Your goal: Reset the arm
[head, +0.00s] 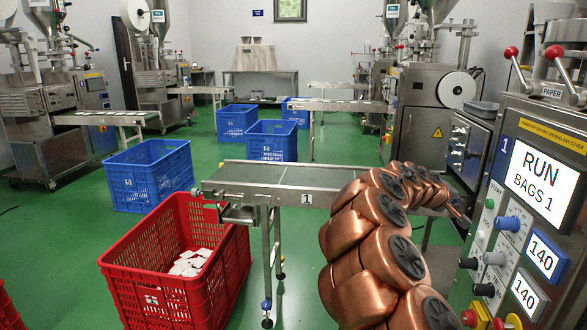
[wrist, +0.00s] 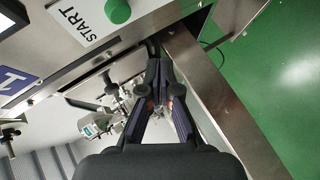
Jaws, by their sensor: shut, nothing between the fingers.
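My copper-coloured arm (head: 375,255) rises from the bottom of the head view and bends right, across the end of the conveyor marked 1 (head: 260,178). My gripper (wrist: 158,70) shows in the wrist view with its dark fingers together and nothing between them. In the head view I cannot make out its fingers at the far end of the arm. In the wrist view the gripper is close to the machine's front, with the green START button (wrist: 118,11) at upper left. I cannot tell whether it touches anything.
The machine panel (head: 540,195) reads RUN, BAGS 1, and stands close on the right. A red crate (head: 185,285) with white teabags (head: 190,262) stands below the conveyor's left end. Blue crates (head: 150,175) stand behind. Green floor (head: 60,240) is free at left.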

